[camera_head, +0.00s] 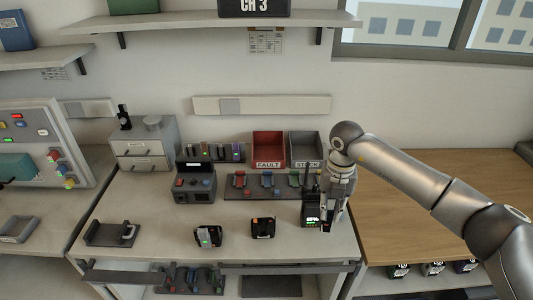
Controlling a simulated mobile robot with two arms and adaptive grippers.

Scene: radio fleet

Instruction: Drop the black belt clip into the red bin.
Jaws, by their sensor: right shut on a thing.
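The red bin (268,146), labelled FAULT, stands open at the back of the grey workbench, beside a grey bin. The gripper is in front of and to the right of the red bin. My left gripper is not in view.
The grey STOCK bin (305,148) adjoins the red bin. A rack with coloured clips (265,184) lies in front of both. The black radio unit (310,215) and two handheld devices (208,235) (263,227) stand along the front. A grey control box (194,184) is left.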

